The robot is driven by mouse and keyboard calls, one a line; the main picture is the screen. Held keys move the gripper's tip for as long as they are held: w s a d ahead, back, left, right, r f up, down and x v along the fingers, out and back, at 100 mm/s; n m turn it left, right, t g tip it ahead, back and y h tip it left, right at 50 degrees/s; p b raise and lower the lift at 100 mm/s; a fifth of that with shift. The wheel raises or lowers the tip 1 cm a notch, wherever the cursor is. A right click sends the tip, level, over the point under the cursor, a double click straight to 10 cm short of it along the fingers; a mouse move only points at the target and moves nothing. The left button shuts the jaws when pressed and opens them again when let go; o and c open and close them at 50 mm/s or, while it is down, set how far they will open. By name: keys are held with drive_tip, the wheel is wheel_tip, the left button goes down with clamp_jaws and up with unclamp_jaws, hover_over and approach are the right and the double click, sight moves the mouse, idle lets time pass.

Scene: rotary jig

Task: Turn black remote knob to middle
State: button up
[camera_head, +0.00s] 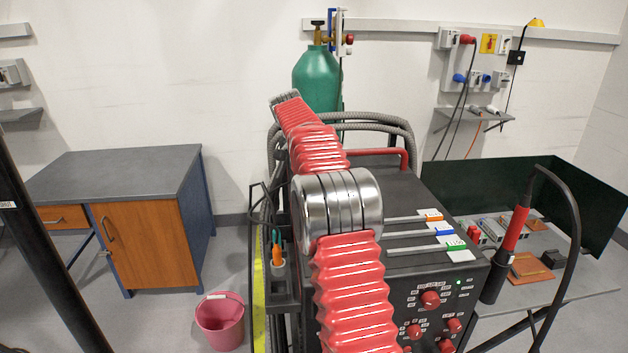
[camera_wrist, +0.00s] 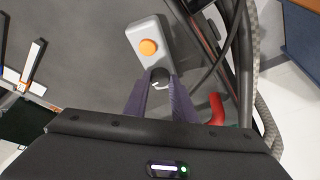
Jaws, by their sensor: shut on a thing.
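In the wrist view a light grey remote (camera_wrist: 148,44) lies on a dark grey surface, with a round orange button (camera_wrist: 149,47) on it. At its near end is the black remote knob (camera_wrist: 160,75), with a small white mark by its near edge. My gripper (camera_wrist: 161,82) has its two dark purple fingers on either side of the knob, shut on it. The fingertips hide part of the knob's sides, and its exact turn angle is hard to tell. In the head view my arm's red bellows and metal joint block the sight of the remote.
In the wrist view a red handle (camera_wrist: 217,108) and a braided hose (camera_wrist: 245,60) lie right of the fingers. In the head view a black welding machine (camera_head: 400,270) stands beside my arm, with a green gas cylinder (camera_head: 315,78) behind. A pink bucket (camera_head: 220,322) stands on the floor.

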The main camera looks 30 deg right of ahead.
drive_tip(key=shift+m, duration=0.3)
idle(1.0)
drive_tip(key=o, duration=1.1)
drive_tip(key=shift+c, duration=0.2)
drive_tip(key=v, duration=1.3)
drive_tip(key=shift+a+r, duration=0.2)
drive_tip(key=shift+r, duration=0.05)
